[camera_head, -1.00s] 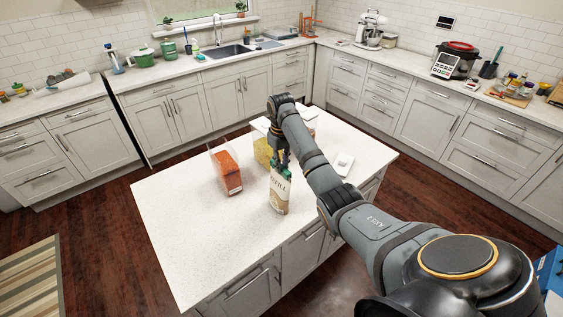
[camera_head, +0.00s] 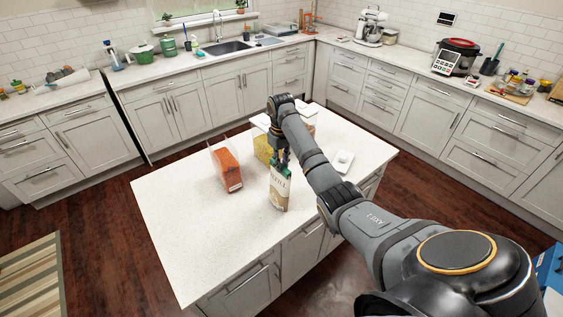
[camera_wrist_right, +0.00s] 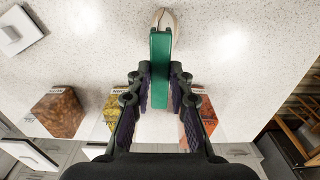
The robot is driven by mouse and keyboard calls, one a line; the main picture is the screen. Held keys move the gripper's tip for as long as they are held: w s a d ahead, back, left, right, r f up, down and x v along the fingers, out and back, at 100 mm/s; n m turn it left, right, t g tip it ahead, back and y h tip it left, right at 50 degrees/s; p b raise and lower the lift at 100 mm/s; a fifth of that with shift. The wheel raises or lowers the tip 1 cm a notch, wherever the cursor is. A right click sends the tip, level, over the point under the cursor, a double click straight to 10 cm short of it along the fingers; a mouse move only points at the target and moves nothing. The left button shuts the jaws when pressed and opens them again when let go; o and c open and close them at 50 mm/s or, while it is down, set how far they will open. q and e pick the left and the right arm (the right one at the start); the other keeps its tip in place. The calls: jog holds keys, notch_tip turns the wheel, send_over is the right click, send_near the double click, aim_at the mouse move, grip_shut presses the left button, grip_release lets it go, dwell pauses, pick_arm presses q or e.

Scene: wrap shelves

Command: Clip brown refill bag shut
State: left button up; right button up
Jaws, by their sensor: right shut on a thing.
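The brown refill bag (camera_head: 279,192), tan paper with a pale printed label, stands upright on the white island top (camera_head: 190,230). My right gripper (camera_head: 280,158) is over the bag's top, its fingers pointing down. In the right wrist view the gripper (camera_wrist_right: 160,90) is shut on a long green clip (camera_wrist_right: 160,68). The clip's far end overlaps the pale top of the bag (camera_wrist_right: 166,17). I cannot tell whether the clip grips the bag's edge. My left gripper is not in view.
A clear container with orange-red contents (camera_head: 228,168) stands left of the bag. One with yellow contents (camera_head: 262,148) is behind it, and one with brown contents shows in the right wrist view (camera_wrist_right: 58,112). The island's left part is clear.

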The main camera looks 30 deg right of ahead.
jog(key=o, duration=0.9)
jog(key=shift+o, duration=0.3)
jog(key=o, duration=0.5)
